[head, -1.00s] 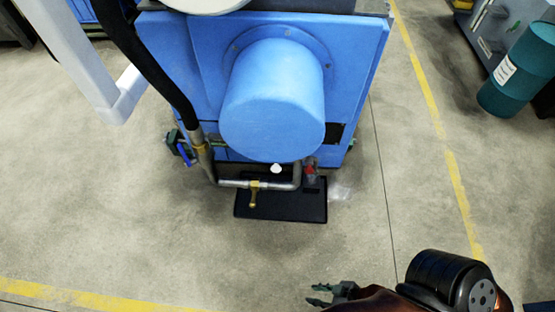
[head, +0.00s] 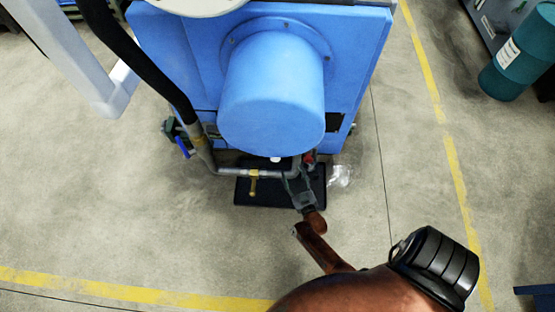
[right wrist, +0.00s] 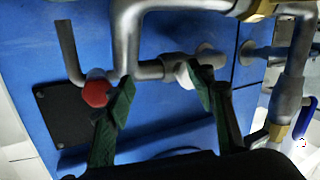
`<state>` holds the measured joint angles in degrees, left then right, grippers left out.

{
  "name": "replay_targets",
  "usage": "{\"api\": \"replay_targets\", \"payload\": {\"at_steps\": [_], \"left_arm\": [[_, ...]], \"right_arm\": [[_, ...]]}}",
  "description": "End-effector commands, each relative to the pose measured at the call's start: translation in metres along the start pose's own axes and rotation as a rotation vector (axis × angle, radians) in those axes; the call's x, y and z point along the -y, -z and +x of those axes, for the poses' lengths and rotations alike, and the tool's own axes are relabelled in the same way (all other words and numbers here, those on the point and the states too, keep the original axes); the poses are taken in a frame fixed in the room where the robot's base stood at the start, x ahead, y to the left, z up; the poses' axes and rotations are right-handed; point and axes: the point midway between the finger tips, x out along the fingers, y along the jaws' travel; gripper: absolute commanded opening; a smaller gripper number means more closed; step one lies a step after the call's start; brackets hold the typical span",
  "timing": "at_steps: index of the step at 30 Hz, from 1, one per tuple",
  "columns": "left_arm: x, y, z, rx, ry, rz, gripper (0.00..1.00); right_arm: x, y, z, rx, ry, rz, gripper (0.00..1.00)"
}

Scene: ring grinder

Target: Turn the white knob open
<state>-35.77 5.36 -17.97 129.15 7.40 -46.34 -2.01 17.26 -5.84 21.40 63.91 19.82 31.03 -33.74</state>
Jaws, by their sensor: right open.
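The small white knob (head: 275,159) shows just below the blue cylinder in the head view. In the right wrist view the white knob (right wrist: 183,75) is on a grey pipe, partly covered by the right-hand finger's tip. My right gripper (head: 296,182) is open and reaches in beside the pipework, to the right of the knob in the head view. In the wrist view my right gripper (right wrist: 157,82) has its left-hand finger close to a red knob (right wrist: 97,90). I cannot tell whether either finger touches a knob. My left gripper is not in view.
The blue machine (head: 175,65) carries a large blue cylinder (head: 270,95) above the knob. A brass-handled valve (head: 254,182) is left of my gripper, over a black tray (head: 280,195). A green barrel (head: 517,58) stands at the far right.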

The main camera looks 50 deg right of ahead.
Motion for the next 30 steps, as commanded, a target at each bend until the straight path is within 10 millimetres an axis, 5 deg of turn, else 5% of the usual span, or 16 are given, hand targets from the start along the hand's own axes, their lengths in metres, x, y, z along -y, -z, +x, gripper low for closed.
{"api": "replay_targets", "payload": {"at_steps": [4, 13, 30], "left_arm": [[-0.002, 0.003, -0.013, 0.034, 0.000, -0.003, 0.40], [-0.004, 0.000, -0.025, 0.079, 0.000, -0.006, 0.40], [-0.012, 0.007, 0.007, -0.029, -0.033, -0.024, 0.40]], "right_arm": [[0.025, 0.019, 0.023, -0.037, -0.198, 0.035, 0.50], [0.073, 0.039, 0.015, -0.007, -0.395, 0.048, 0.50], [0.050, 0.038, 0.076, -0.003, -0.408, 0.044, 0.50]]}}
